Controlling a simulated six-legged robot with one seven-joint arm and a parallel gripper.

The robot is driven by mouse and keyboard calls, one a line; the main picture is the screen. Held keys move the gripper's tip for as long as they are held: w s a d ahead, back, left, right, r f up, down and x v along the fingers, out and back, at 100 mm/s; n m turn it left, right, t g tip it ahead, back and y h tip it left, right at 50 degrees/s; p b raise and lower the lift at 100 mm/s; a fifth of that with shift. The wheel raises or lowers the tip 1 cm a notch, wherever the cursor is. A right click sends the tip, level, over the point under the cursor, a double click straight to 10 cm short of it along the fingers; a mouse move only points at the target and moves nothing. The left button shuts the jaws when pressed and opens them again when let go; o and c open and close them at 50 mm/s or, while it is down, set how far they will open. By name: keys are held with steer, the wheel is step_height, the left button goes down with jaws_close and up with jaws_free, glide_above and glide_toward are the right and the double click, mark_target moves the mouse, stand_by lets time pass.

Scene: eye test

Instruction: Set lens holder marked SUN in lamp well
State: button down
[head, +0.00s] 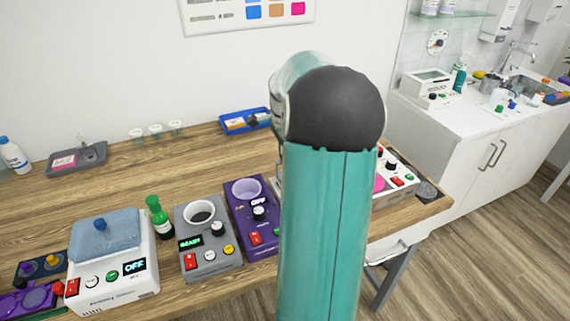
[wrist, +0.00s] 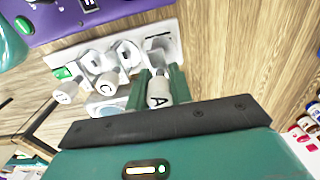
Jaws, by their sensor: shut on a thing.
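In the wrist view my gripper (wrist: 158,86) is shut on a small white holder (wrist: 159,92) with a dark mark that looks like the letter A. No SUN mark is readable on it. The held holder is at the near edge of a white rack (wrist: 169,29); I cannot tell whether it is clear of it. Several similar white holders, such as one marked C (wrist: 108,80), stand in the rack. In the head view my arm hides the gripper. A purple device (head: 235,214) has a round pale well (head: 247,190); I cannot tell whether it is the lamp well.
A grey device (head: 210,262) with a dark round well and a white device (head: 120,285) with a blue lid stand left of the purple one. A blue tray (head: 228,131) lies behind. The wooden table (head: 130,175) is clear at mid-left.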

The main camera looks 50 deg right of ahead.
steer(key=r, duration=0.6)
steer(key=shift+w+a, duration=0.2)
steer(key=shift+a, duration=0.05)
steer(key=w+a+n, duration=0.5)
steer(key=a, duration=0.6)
steer(key=shift+s+d+f, duration=0.1)
steer(key=shift+f, duration=2.45)
steer(key=shift+s+d+f, duration=0.1)
steer(key=shift+f, duration=2.4)
steer(key=shift+w+f, duration=0.1)
steer(key=shift+f, duration=0.15)
steer(key=c, duration=0.8)
jaws_free()
steer(key=shift+c, duration=0.2)
step_height(320, 180, up, 6)
